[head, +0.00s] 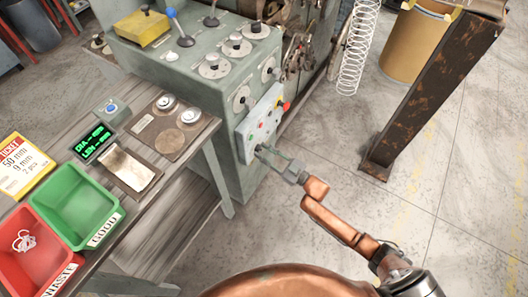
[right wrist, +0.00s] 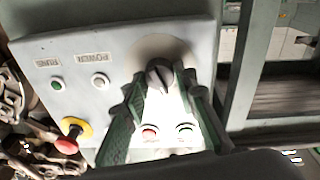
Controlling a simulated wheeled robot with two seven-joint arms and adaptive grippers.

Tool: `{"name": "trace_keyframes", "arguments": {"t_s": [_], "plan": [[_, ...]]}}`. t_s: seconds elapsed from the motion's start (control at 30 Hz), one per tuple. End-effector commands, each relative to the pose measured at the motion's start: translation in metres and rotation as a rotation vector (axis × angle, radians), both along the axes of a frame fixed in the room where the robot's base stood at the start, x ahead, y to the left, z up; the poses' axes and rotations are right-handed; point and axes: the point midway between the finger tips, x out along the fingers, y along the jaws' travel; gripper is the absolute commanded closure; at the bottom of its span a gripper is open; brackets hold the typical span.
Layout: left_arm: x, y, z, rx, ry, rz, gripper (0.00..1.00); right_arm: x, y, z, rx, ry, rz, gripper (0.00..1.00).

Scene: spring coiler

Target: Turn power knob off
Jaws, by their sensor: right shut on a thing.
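The light grey control panel (head: 265,112) is on the side of the green machine. In the right wrist view the panel (right wrist: 75,50) fills the upper left and middle. The power knob (right wrist: 158,74) is a dark knob on a pale round plate. My right gripper (head: 263,151) is at the lower part of the panel, and its green fingers (right wrist: 160,88) sit on either side of the knob, shut on it. In the head view the gripper mostly hides the knob. My left gripper is in neither view.
A red button with a yellow collar (right wrist: 70,138) and several small buttons share the panel. A rusty steel post (head: 425,90) stands to the right. A workbench with a green bin (head: 75,200) and a red bin (head: 30,250) is at left. Open floor lies right of the machine.

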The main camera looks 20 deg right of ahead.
Motion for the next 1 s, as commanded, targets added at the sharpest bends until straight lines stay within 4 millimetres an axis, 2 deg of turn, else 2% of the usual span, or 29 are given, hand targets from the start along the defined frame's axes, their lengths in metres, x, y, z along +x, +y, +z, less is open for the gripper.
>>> {"name": "trace_keyframes", "arguments": {"t_s": [0.5,1.0], "plan": [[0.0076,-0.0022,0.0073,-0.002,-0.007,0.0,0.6,0.0002,-0.0004,-0.0022,-0.281,-0.216,0.0,0.98],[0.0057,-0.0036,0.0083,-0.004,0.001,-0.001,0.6,0.0003,-0.0003,-0.0019,-0.342,-0.264,0.0,0.98]]}}
